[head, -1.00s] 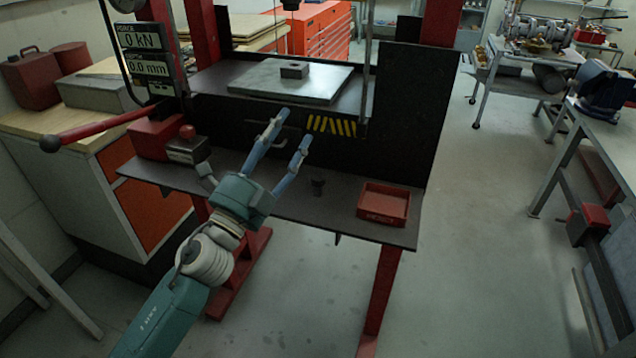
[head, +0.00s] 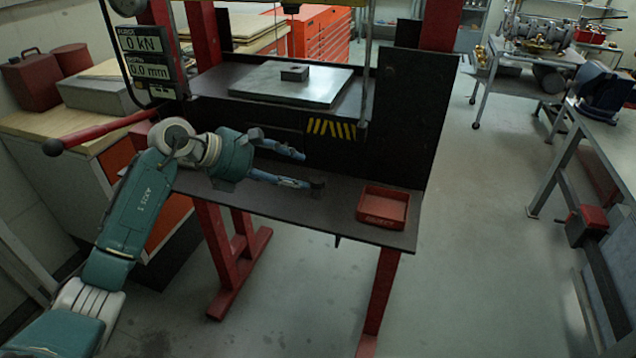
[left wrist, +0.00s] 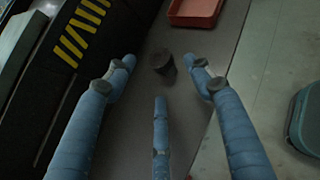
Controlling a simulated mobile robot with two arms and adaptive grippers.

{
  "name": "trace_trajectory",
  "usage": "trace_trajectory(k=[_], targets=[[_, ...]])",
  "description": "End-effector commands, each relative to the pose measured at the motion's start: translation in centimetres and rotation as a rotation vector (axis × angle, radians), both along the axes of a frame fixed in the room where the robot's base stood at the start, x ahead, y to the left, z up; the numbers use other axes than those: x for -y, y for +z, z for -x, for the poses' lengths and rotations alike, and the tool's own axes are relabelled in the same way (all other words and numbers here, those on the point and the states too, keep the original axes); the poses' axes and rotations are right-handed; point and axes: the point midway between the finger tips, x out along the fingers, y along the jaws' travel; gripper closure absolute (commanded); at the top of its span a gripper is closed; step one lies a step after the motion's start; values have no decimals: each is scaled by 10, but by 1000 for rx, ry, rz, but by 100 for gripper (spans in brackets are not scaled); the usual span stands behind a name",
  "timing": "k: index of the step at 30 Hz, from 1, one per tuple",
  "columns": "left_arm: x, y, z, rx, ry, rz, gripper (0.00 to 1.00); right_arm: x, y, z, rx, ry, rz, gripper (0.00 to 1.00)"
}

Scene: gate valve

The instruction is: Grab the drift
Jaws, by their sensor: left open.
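The drift, a small dark round-topped piece, stands on the lower shelf of the press; in the head view (head: 318,187) it shows just past the tip of my nearer finger. In the left wrist view the drift (left wrist: 163,64) lies between the tips of my two outer fingers, beyond the shorter middle finger. My left gripper (head: 305,170) is open, its blue fingers pointing right along the shelf, with nothing gripped. Whether any finger touches the drift I cannot tell. My right gripper is out of view.
A red tray (head: 383,208) sits on the shelf to the right of the drift. The press bed with a grey plate (head: 290,82) and small block is above and behind. A red lever (head: 100,132) sticks out at left. The shelf's front edge is close.

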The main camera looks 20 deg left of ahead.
Motion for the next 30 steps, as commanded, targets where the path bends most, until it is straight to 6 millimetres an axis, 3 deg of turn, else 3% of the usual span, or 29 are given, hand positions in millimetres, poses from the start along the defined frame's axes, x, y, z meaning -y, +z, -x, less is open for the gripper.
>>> trace_trajectory(k=[13, 25, 30], targets=[[33, -25, -27, -5, -2, 7, 47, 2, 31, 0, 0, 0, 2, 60], [42, -39, -38, 0, 0, 2, 47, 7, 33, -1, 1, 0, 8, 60], [42, -39, -38, 0, 0, 2, 79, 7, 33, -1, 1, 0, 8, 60]])
